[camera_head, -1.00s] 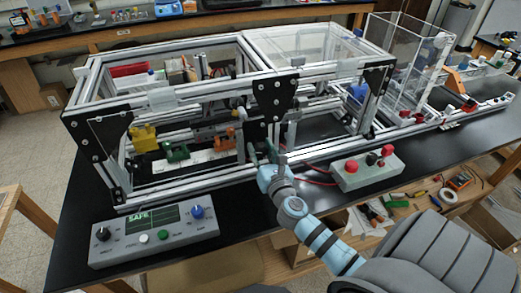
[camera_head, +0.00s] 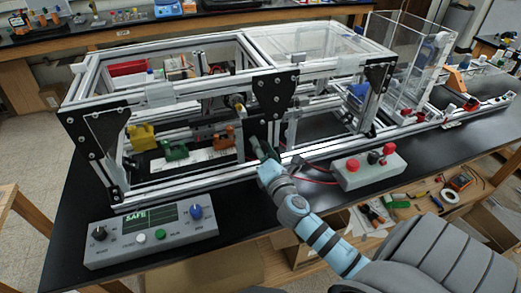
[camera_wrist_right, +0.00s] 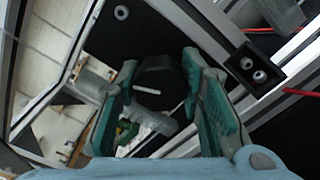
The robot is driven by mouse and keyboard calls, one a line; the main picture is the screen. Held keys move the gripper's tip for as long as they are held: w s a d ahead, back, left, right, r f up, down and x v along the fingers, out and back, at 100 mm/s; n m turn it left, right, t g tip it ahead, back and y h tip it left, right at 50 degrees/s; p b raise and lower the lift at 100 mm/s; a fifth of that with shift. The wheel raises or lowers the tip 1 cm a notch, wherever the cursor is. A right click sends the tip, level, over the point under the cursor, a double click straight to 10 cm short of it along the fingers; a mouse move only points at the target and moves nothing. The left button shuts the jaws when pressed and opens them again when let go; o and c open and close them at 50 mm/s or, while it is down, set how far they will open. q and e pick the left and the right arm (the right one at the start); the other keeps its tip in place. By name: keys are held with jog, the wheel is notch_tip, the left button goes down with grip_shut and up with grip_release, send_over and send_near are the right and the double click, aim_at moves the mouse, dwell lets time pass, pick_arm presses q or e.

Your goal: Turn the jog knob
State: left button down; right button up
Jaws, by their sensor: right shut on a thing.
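A round black knob with a white line (camera_wrist_right: 158,84) shows between the fingers of my right gripper (camera_wrist_right: 160,72) in the right wrist view. The fingers, with green pads, are closed on it from both sides. In the head view my right gripper (camera_head: 262,150) is at the front of the aluminium frame, below a black corner plate, and the knob there is mostly hidden by the fingers and dark surroundings. My left gripper is not in view.
The aluminium extrusion frame (camera_head: 204,183) stands on the black bench, with yellow, green and orange parts inside. A grey control box (camera_head: 120,250) reading SAFE is at the front left. A grey box with red buttons (camera_head: 355,180) is right of my arm. Red cables run nearby.

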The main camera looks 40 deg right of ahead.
jog(key=shift+m+b, duration=0.55)
jog(key=shift+m, duration=1.65)
jog(key=o, duration=0.9)
jog(key=v, duration=1.2)
